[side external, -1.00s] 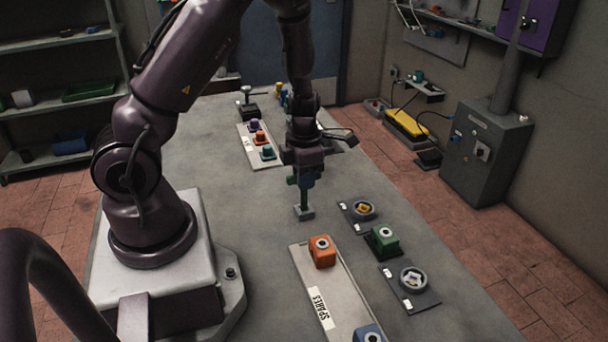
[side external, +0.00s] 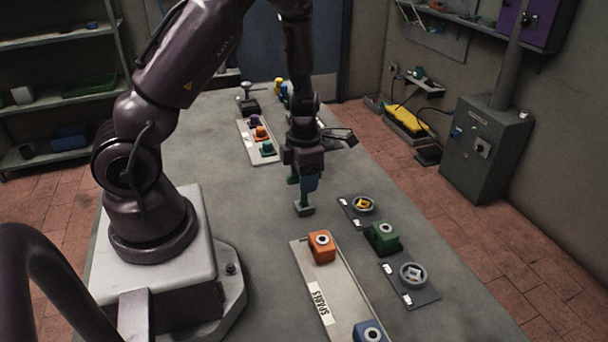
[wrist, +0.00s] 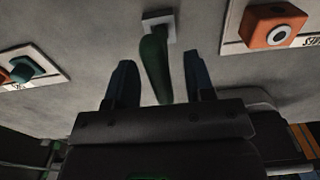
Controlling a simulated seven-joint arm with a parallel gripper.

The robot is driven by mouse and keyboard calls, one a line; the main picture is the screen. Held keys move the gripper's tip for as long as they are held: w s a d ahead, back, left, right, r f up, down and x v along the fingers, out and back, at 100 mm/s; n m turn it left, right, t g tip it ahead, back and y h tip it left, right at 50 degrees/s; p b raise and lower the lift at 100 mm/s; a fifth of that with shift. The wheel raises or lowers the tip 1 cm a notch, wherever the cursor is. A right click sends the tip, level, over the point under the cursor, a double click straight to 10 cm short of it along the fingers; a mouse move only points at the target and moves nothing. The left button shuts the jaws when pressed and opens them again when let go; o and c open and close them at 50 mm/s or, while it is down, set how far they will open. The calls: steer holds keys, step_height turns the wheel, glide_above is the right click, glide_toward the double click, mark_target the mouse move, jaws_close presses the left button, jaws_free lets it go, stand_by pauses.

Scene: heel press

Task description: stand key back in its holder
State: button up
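A green handle, which I take for the key (side external: 303,194), stands roughly upright on a small square grey block (side external: 304,209) on the table. In the wrist view the green shaft (wrist: 154,66) reaches from a pale square block (wrist: 158,24) towards my gripper. My gripper (side external: 302,186) points down over it. Its two dark blue fingers (wrist: 161,75) are apart, one on each side of the shaft, with a gap showing at both sides. The inside of the block is hidden, so I cannot tell how deep the shaft sits.
A spares tray (side external: 335,315) holds an orange block (side external: 321,246) and a blue block (side external: 369,332). To the right are a ring plate with yellow centre (side external: 364,205), a green block (side external: 382,236) and a grey ring plate (side external: 411,276). Another tray (side external: 270,160) lies behind.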

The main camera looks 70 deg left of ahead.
steer(key=shift+r, duration=0.1)
step_height(320, 180, up, 13)
stand_by(0.6)
